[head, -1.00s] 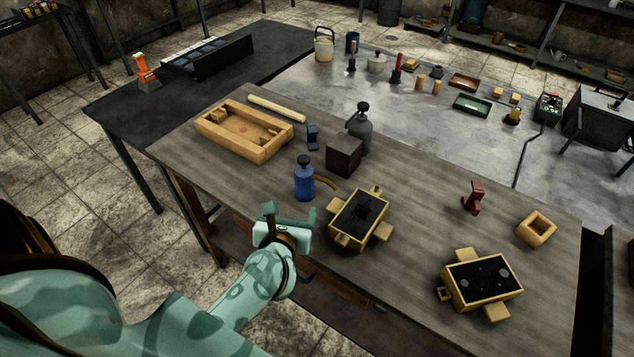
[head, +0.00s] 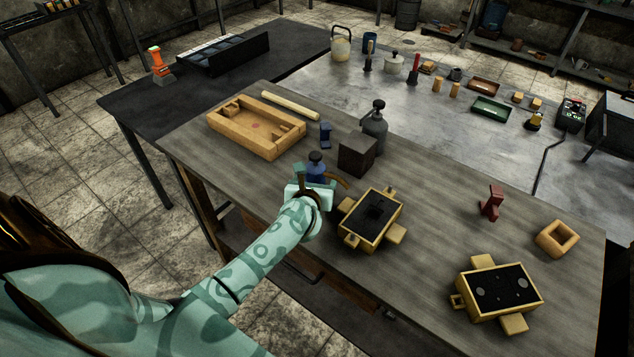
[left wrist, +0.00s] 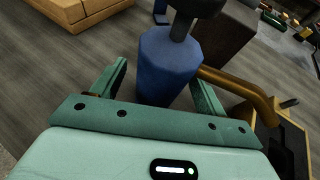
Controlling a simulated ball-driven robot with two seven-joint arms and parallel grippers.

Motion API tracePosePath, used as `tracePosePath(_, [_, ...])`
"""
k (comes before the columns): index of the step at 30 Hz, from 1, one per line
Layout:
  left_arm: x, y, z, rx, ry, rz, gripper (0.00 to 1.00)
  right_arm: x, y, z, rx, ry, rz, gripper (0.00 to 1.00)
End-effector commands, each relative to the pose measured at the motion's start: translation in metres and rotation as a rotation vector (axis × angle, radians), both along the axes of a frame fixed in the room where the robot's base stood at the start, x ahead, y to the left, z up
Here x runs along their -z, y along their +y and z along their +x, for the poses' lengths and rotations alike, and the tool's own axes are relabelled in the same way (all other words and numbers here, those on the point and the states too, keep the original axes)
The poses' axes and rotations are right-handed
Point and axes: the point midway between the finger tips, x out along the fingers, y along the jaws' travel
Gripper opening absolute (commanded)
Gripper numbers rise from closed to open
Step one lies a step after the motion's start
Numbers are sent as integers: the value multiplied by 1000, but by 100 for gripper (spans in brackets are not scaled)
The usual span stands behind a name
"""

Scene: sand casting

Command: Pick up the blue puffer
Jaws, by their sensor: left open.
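The blue puffer (head: 316,166) stands upright on the wooden workbench, with a dark cap and a brown curved spout pointing right. My left gripper (head: 316,181) is at the puffer, at its near side, and hides its lower part in the head view. In the left wrist view the puffer's blue body (left wrist: 168,66) stands between the ends of the two open green fingers (left wrist: 160,82). A gap shows between each finger and the body, so the fingers do not appear to grip it. My right gripper is not in view.
A wooden flask with black sand (head: 371,218) stands close to the right. A dark block (head: 357,155) and a grey bottle (head: 375,128) stand behind the puffer. A wooden tray (head: 254,143) lies to the left.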

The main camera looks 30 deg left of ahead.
Motion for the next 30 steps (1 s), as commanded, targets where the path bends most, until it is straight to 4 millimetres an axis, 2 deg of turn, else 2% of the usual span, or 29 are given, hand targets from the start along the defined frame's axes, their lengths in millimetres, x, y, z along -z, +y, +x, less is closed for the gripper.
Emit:
tracePosePath(8, [2, 3, 6, 0, 0, -1, 74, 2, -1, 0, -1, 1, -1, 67])
tracePosePath(10, [2, 3, 6, 0, 0, 0, 60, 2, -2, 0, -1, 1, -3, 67])
tracePosePath(14, [2, 2, 6, 0, 0, 0, 24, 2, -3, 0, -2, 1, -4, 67])
tracePosePath(15, [2, 2, 5, 0, 0, 0, 18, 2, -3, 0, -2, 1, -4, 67])
tracePosePath(16, [2, 2, 6, 0, -2, 1, 18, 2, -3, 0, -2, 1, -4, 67])
tracePosePath(17, [2, 2, 6, 0, -2, 1, 13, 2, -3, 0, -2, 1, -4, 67])
tracePosePath(25, [-3, 2, 6, 0, -1, 2, 13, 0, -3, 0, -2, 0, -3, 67])
tracePosePath(30, [-25, 2, 6, 1, -5, 1, 13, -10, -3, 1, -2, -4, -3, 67])
